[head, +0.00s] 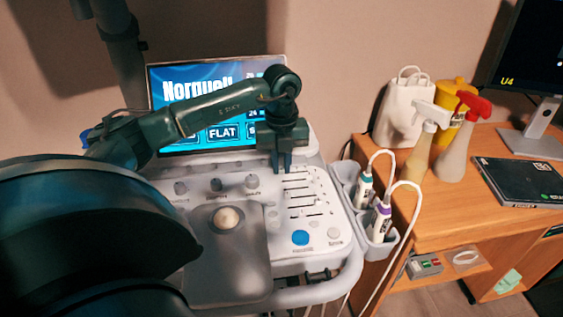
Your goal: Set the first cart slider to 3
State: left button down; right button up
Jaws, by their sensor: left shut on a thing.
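The cart (285,252) is a white console with a bank of slider tracks (307,197) on the right part of its panel. The tracks are dark lines running left to right, stacked from back to front. My left gripper (281,171) points down at the left end of the rearmost track, which I take for the first slider. Its fingers are shut on the small slider knob there, and they hide the knob. The slider's scale marks are too small to read. My right gripper is out of view.
Knobs (216,185), a trackball (227,217) and a blue button (300,237) share the panel. A screen (205,88) stands behind it. Corded probes (381,222) hang at the cart's right. The wooden desk (450,218) beyond holds spray bottles (424,148).

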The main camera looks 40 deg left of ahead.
aim_at(309, 171)
pick_arm(q)
jog(key=shift+w+d+p, duration=0.45)
jog(key=shift+w+d, duration=0.55)
jog(key=shift+w, duration=0.25)
jog(key=shift+w+d+p, duration=0.4)
jog(key=shift+w+d, duration=0.6)
jog(key=shift+w, duration=0.25)
jog(key=c, duration=1.5)
grip_release()
jog(key=shift+w+d, duration=0.1)
jog(key=shift+o, duration=0.3)
jog(key=shift+r, duration=0.1)
notch_tip(309, 171, up, 13)
